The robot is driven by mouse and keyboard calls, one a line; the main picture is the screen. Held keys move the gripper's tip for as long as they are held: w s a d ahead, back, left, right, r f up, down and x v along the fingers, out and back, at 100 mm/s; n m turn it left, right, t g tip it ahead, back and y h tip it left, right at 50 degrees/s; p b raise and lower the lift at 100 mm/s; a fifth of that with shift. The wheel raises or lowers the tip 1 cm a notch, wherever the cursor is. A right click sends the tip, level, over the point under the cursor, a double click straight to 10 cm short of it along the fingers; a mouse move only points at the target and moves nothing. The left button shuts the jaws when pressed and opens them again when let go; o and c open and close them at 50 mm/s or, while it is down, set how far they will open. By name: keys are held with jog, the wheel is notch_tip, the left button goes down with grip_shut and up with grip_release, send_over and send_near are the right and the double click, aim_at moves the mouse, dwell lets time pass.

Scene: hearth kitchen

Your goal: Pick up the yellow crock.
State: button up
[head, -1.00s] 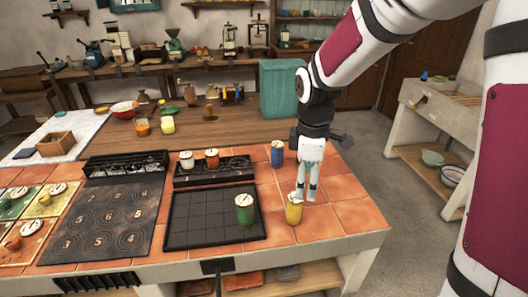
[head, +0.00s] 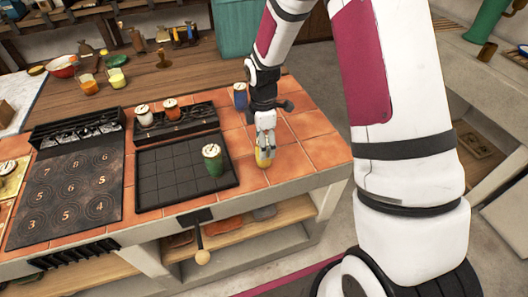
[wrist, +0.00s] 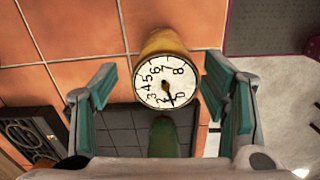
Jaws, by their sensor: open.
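The yellow crock (head: 264,158) stands on the terracotta tiles near the counter's front edge, right of the black tiled tray. In the wrist view the yellow crock (wrist: 165,46) shows its white dial lid with black numbers and a pointer. My gripper (head: 265,146) is right above and around it in the head view, hiding part of it. In the wrist view my gripper (wrist: 160,95) is open, with one teal-padded finger on each side of the crock and a gap on both sides.
A green crock (head: 213,162) stands on the black tray (head: 165,185) to the left. A blue crock (head: 240,96) stands behind my gripper. White and orange-red crocks (head: 171,108) sit on a black rack. Bare tiles (head: 310,125) lie to the right.

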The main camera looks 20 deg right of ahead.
jog(key=shift+s+d+f+p, duration=0.1)
jog(key=shift+s+f+p, duration=0.1)
jog(key=shift+f, duration=1.15)
jog(key=shift+s+f+p, duration=0.1)
jog(key=shift+f+p, duration=0.05)
jog(key=shift+f, duration=1.2)
jog(key=shift+w, duration=0.1)
jog(key=c, duration=1.6)
